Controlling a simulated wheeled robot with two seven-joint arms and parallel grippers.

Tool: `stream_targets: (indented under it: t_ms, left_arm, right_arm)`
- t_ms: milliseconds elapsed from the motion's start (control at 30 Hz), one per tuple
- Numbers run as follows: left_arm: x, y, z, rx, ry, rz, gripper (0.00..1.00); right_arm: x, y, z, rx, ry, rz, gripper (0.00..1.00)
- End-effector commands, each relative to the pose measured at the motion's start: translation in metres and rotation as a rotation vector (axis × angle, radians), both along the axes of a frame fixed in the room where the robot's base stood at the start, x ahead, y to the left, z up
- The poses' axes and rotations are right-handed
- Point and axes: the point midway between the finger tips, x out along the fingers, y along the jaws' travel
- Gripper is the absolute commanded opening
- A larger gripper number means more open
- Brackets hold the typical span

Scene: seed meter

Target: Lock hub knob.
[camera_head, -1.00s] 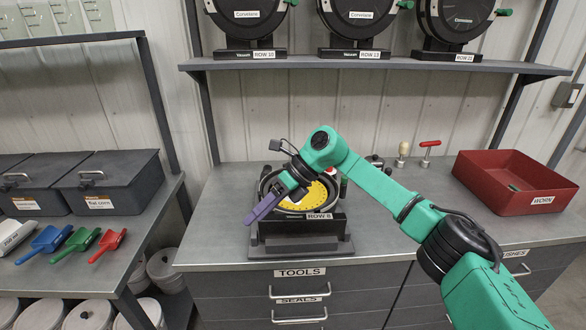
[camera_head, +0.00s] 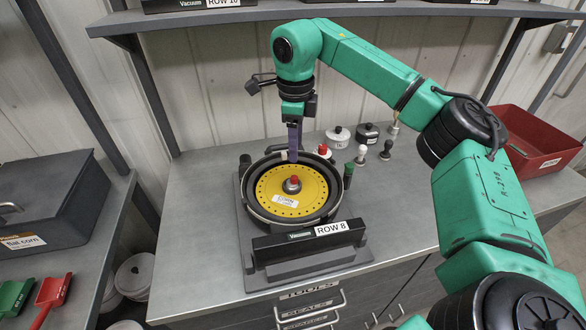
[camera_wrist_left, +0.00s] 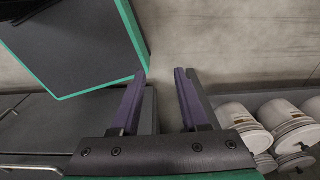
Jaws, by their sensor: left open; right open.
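The seed meter (camera_head: 258,214) lies open on its stand on the workbench, marked ROW 8. A yellow seed plate (camera_head: 265,190) labelled corn sits inside its black ring. The hub knob (camera_head: 292,184), grey with a red top, is at the plate's centre; its lock position cannot be told. My right gripper (camera_head: 291,158) points down at the back rim of the meter, behind the knob and apart from it. Its fingers show edge-on in the head view. My left gripper (camera_wrist_left: 162,75) shows only in the left wrist view, open with nothing between its purple fingers.
A red bin (camera_head: 535,140) is at the back right. The bench (camera_head: 190,220) left of the meter is clear. White buckets (camera_wrist_left: 245,120) show in the left wrist view.

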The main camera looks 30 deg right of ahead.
Motion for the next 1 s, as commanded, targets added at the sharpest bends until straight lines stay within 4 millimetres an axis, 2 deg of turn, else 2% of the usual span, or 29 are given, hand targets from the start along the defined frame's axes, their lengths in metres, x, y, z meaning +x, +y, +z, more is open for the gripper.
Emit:
stream_targets:
  t_ms: [167, 333, 467, 700, 733, 800, 867, 1000]
  left_arm:
    - [-0.008, 0.001, 0.014, 0.002, 0.012, 0.000, 0.45]
    - [0.009, -0.001, 0.023, -0.001, -0.015, 0.000, 0.45]
    - [0.020, -0.002, 0.026, -0.003, -0.033, 0.000, 0.45]
    - [0.011, -0.001, 0.025, -0.002, -0.018, 0.000, 0.45]
    - [0.010, -0.001, 0.024, -0.002, -0.017, 0.000, 0.45]
    - [0.009, -0.001, 0.024, -0.001, -0.015, 0.000, 0.45]
    - [0.009, -0.001, 0.024, -0.001, -0.015, 0.000, 0.45]
    - [0.009, -0.001, 0.024, -0.001, -0.015, 0.000, 0.45]
  right_arm:
    - [0.000, -0.002, -0.047, 0.000, 0.008, 0.001, 0.55]
    - [0.003, -0.003, -0.084, 0.002, 0.005, 0.000, 0.55]
    - [0.004, -0.003, -0.098, 0.003, 0.002, 0.000, 0.55]
    - [0.005, -0.003, -0.101, 0.003, 0.000, 0.000, 0.55]
    - [0.005, -0.003, -0.101, 0.003, 0.000, 0.000, 0.47]
    - [0.005, -0.003, -0.101, 0.003, 0.000, 0.000, 0.21]
    - [0.005, -0.003, -0.101, 0.003, 0.000, 0.000, 0.00]
    - [0.005, -0.003, -0.101, 0.002, -0.001, 0.000, 0.00]
